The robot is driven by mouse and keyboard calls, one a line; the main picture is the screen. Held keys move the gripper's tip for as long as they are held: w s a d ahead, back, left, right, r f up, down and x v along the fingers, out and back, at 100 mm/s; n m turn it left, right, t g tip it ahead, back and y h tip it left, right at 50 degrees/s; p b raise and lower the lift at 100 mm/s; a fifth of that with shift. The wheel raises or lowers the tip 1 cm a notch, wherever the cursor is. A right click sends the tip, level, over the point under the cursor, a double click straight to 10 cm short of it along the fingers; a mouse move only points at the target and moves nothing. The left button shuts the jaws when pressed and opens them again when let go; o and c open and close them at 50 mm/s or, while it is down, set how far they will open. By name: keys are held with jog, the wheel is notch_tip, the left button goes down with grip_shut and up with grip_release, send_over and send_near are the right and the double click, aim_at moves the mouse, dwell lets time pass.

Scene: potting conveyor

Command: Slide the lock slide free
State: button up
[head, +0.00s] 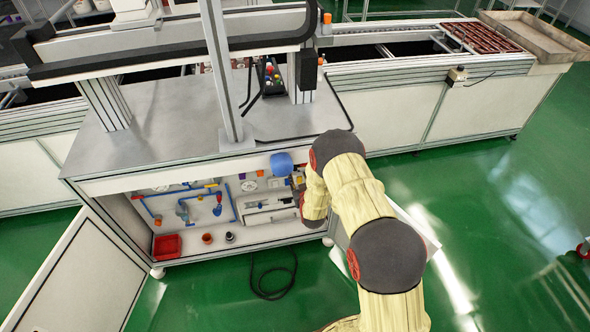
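I cannot pick out the lock slide for certain. My arm reaches to the right side of an open cabinet (115,194) under the metal bench. My gripper (297,184) is at the end of the arm, small and dark, by the cabinet's right inner side. My own wrist largely covers it, so its fingertips and anything between them are hidden. A blue rounded part (282,163) is just left of and above the gripper. A grey-white unit (268,208) is on the back panel left of my wrist.
Blue pipework (184,208) with red and yellow fittings lines the cabinet's back. A red bin (167,246) and small pots (207,238) stand on its floor. An open door (82,275) juts out at left. A black cable (272,280) lies on the green floor.

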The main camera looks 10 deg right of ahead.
aim_at(295, 169)
jog(key=b+x, duration=0.3)
jog(key=x, duration=0.4)
jog(key=shift+w+f, duration=0.25)
grip_shut()
dwell(0.3)
dwell(0.4)
